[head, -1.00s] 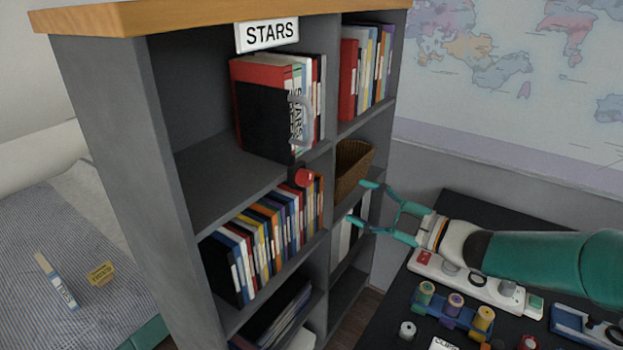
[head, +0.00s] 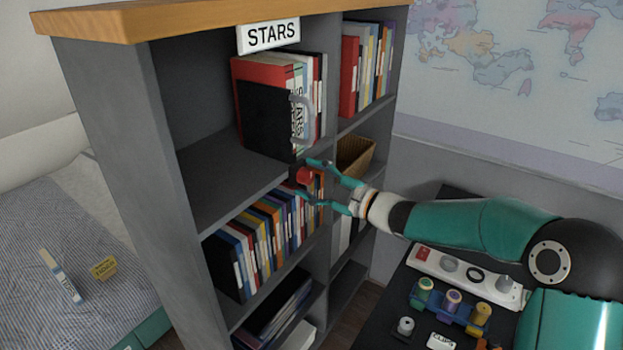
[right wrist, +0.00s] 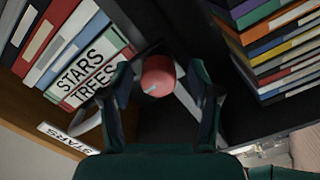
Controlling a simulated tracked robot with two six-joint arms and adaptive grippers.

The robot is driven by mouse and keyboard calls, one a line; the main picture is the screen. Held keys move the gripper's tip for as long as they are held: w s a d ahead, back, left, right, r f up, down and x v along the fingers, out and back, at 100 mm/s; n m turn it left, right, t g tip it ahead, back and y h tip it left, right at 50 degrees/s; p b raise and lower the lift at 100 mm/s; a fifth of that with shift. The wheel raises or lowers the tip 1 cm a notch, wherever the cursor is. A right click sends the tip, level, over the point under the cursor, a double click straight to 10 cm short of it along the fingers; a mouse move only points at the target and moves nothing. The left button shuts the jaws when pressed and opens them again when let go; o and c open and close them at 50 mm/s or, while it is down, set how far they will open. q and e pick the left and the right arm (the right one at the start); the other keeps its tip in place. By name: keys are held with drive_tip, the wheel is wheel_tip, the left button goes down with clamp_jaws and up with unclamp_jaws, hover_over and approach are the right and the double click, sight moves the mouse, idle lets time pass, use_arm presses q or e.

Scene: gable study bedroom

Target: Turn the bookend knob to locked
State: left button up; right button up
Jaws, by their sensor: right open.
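The red bookend knob (head: 304,175) sits at the front lower edge of the black bookend (head: 265,120), on the shelf under the STARS sign (head: 268,36). My right gripper (head: 310,180) is open, its teal fingers on either side of the knob. In the right wrist view the round red knob (right wrist: 158,75) with a small pale mark lies between the two open fingers (right wrist: 160,95). I cannot tell whether the fingers touch it. My left gripper is not in view.
Books (head: 265,228) fill the shelf below the knob. A wicker basket (head: 355,155) stands in the compartment to the right, behind my fingers. A dark desk (head: 380,315) with spools (head: 453,302) and a power strip lies under my right arm.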

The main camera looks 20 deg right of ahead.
drive_tip(key=shift+c, duration=0.2)
drive_tip(key=c, duration=1.1)
